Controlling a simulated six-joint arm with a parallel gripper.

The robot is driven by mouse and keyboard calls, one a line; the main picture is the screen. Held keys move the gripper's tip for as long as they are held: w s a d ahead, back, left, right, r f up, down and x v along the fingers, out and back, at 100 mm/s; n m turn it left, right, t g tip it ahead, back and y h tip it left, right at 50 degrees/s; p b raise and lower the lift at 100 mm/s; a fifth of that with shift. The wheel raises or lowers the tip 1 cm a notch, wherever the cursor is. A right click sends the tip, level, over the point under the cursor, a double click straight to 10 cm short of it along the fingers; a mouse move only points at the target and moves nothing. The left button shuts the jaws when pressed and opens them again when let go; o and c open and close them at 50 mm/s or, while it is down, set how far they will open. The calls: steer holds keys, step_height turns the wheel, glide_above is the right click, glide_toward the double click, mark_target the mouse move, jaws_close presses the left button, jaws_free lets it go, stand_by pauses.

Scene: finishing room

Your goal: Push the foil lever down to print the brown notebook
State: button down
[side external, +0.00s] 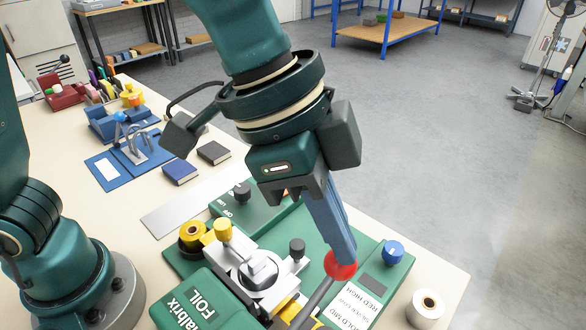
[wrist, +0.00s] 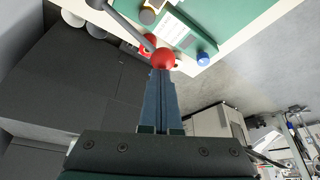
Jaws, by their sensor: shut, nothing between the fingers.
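The green foil press (side external: 182,302), marked FOIL, stands on the bench at the front. Its grey lever (side external: 314,304) rises at an angle to a red ball knob (side external: 341,264). My gripper (side external: 343,250) is shut and empty, pointing down with its blue-grey fingertips at the top of the knob. In the wrist view the fingertips (wrist: 162,74) meet the red knob (wrist: 163,59) and appear to touch it. The lever rod also shows in the wrist view (wrist: 124,24). I cannot make out a brown notebook; the press bed is partly hidden.
A blue notebook (side external: 180,173) and a dark notebook (side external: 214,153) lie behind the press. A blue fixture (side external: 122,161) is at left. Open floor lies right of the bench.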

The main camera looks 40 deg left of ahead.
steer(key=shift+s+r, duration=0.1)
steer(key=shift+r, duration=1.75)
steer(key=shift+r, duration=2)
steer(key=a+n+t+y, duration=0.25)
steer(key=a+n, duration=0.35)
steer(key=a, duration=0.9)
steer(key=s+a+f+n+y, duration=0.1)
steer(key=s+a+f+n, duration=0.4)
steer(key=f, duration=0.5)
steer(key=shift+a+f+n+t, duration=0.3)
steer(key=shift+a+n, duration=0.2)
steer(key=shift+a, duration=0.75)
